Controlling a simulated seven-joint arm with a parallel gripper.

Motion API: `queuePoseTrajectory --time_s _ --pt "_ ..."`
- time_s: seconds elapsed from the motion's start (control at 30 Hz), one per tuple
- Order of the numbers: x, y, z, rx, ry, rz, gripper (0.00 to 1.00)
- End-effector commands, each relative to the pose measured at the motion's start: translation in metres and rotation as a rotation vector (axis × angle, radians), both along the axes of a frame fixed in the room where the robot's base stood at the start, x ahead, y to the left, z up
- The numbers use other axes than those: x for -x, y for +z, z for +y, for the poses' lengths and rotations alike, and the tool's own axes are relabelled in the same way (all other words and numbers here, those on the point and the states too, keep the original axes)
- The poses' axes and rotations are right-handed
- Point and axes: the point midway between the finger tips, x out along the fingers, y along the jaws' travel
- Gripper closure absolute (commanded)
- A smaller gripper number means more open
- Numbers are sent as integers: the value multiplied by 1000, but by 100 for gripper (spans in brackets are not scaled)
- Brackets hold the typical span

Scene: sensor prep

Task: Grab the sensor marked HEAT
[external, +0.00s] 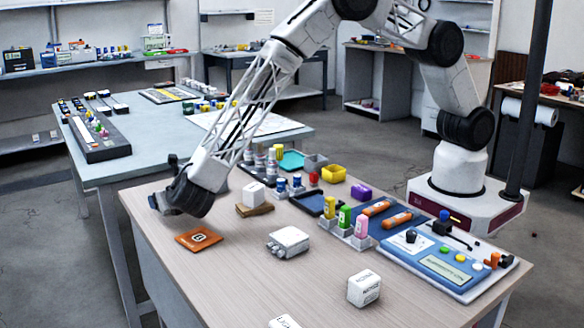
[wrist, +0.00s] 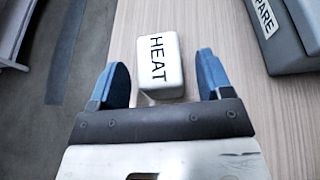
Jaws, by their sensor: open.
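The HEAT sensor, a small white block with black HEAT lettering (wrist: 160,62), lies on the wooden table in the wrist view. My gripper (wrist: 164,66) is open, with one blue finger on each side of the block. Gaps show between the block and both fingers, so it is not gripped. In the external view my gripper (external: 160,202) is low at the table's left edge, and I cannot make out the HEAT block there; the gripper seems to hide it.
A grey case with a partly cut label (wrist: 290,32) is at upper right in the wrist view. In the external view, an orange card (external: 199,239), a white device (external: 288,242) and a lettered white block (external: 364,289) lie to the right. The front middle table is mostly clear.

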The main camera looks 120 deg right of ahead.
Motion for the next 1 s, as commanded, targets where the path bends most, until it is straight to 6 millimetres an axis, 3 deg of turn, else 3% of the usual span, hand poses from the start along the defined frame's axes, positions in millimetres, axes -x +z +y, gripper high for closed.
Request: queuePoseTrajectory --time_s 0.23,0.8,1.0 --pt "-2 -8 -18 0 -1 0 28" --pt "-2 -8 -19 0 0 0 28" --pt "-2 -8 -19 0 0 0 58"
